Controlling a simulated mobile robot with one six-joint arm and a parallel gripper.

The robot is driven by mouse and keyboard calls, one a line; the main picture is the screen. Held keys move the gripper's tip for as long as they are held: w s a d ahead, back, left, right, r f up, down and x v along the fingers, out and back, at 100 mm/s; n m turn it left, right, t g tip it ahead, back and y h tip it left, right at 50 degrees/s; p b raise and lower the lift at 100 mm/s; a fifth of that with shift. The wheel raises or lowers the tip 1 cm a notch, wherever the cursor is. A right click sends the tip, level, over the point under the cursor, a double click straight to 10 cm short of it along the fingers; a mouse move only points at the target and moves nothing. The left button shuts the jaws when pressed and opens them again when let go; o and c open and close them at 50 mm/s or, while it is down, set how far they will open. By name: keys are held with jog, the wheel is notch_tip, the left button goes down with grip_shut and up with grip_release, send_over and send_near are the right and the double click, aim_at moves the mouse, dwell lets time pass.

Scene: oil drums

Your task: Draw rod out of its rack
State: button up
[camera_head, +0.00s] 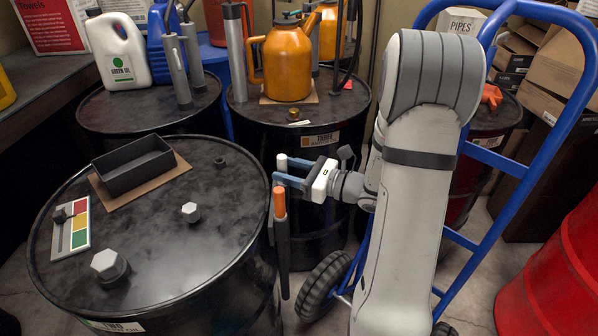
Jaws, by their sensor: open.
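An orange-topped rod (280,203) stands upright in a dark narrow rack (283,245) at the right side of the near black drum. A white-topped cylinder (282,162) shows just behind it, at the fingertips; I cannot tell whether it is a second rod. My gripper (284,172) reaches in from the right with its blue-grey fingers open, just above and behind the orange top. I cannot tell whether a finger touches either top. The lower part of the white cylinder is hidden behind the fingers and the orange top.
The near drum (210,235) carries a black open box (133,165), a coloured gauge plate (72,228) and two hex bolts. An orange oil can (288,60) and grey cylinders stand on drums behind. A blue hand truck (520,180) and red drum (555,275) are at right.

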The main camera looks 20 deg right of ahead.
jog(key=shift+x, duration=2)
jog(key=shift+c, duration=0.4)
grip_shut()
